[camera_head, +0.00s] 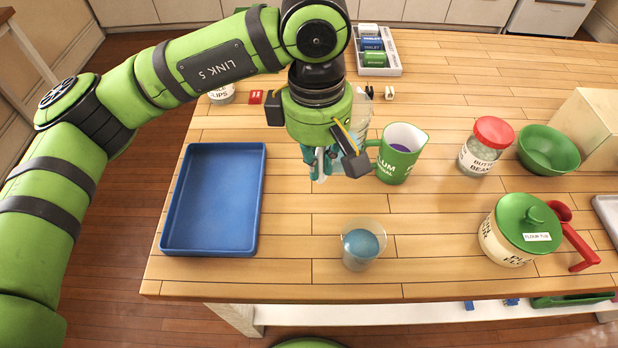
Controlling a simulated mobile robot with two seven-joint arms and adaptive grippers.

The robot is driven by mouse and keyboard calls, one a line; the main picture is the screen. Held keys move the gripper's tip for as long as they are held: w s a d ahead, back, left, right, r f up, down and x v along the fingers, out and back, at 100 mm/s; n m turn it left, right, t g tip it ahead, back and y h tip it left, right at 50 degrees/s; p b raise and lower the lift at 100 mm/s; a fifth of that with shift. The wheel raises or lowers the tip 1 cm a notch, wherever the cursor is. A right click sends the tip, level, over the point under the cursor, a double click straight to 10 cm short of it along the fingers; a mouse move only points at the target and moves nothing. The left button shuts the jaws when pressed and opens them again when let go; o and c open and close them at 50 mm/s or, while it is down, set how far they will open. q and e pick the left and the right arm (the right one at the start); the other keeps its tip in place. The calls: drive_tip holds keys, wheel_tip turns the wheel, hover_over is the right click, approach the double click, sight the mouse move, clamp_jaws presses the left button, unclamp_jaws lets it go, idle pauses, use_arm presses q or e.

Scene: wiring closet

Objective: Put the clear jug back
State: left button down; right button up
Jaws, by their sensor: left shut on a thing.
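My left gripper (322,168) reaches in from the upper left and points down over the middle of the wooden table. A green jug (395,160) with a white label and purple inside stands just to the right. My right gripper is not in view.
A blue tray (212,200) lies left. A clear cup with blue contents (363,245) stands near the front edge. A red-lidded jar (485,146), green bowl (549,150) and green-lidded flour tub (522,230) stand right. A box-filled white tray (391,70) is behind.

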use_arm(q)
drive_tip(key=s+d+r+n+b, duration=0.1)
drive_tip(key=s+d+n, duration=0.35)
drive_tip(key=d, duration=0.35)
drive_tip(key=shift+n, duration=0.25)
drive_tip(key=w+a+f+p, duration=0.2)
drive_tip(key=a+f, duration=0.1)
drive_tip(key=w+a+f+p, duration=0.2)
drive_tip(key=a+f, duration=0.1)
drive_tip(key=w+a+f+p, duration=0.2)
drive_tip(key=w+a+f, duration=0.1)
drive_tip(key=f, duration=0.1)
drive_tip(key=shift+w, duration=0.1)
drive_tip(key=shift+f, duration=0.25)
drive_tip(key=shift+f, duration=0.1)
drive_tip(key=c, duration=1.3)
unclamp_jaws()
